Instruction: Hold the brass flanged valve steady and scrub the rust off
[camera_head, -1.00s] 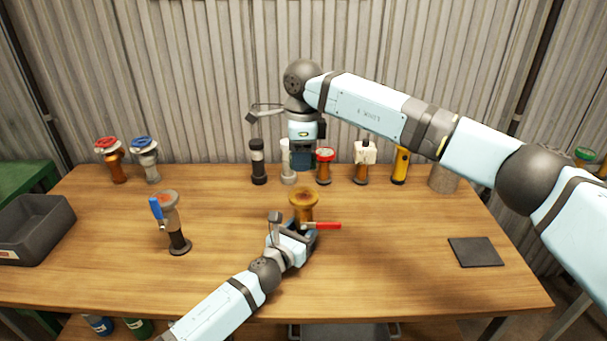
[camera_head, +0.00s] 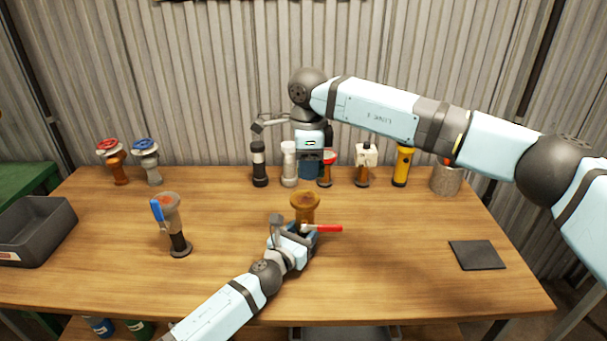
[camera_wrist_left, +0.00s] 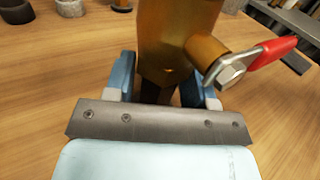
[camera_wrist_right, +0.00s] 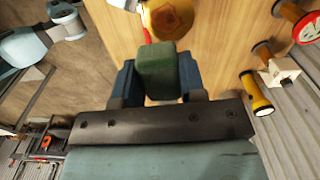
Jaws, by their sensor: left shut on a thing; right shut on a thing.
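The brass flanged valve (camera_head: 304,208) stands upright mid-table, with brown rust on its top flange and a red-handled lever (camera_head: 322,229) to the right. My left gripper (camera_head: 304,236) is shut around its lower body; the left wrist view shows the brass body (camera_wrist_left: 175,45) between the fingers. My right gripper (camera_head: 309,171) points down above and behind the valve in the head view. It is shut on a green block (camera_wrist_right: 160,75), seen in the right wrist view; in the head view I cannot make the block out. The block appears apart from the flange (camera_wrist_right: 170,18).
A grey valve with a blue lever (camera_head: 172,225) stands left of the brass valve. A dark bin (camera_head: 62,213) is at the left edge. Several valves and flashlights line the back, with a cylindrical pot (camera_head: 446,181). A dark mat (camera_head: 477,255) lies right; the wood around it is clear.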

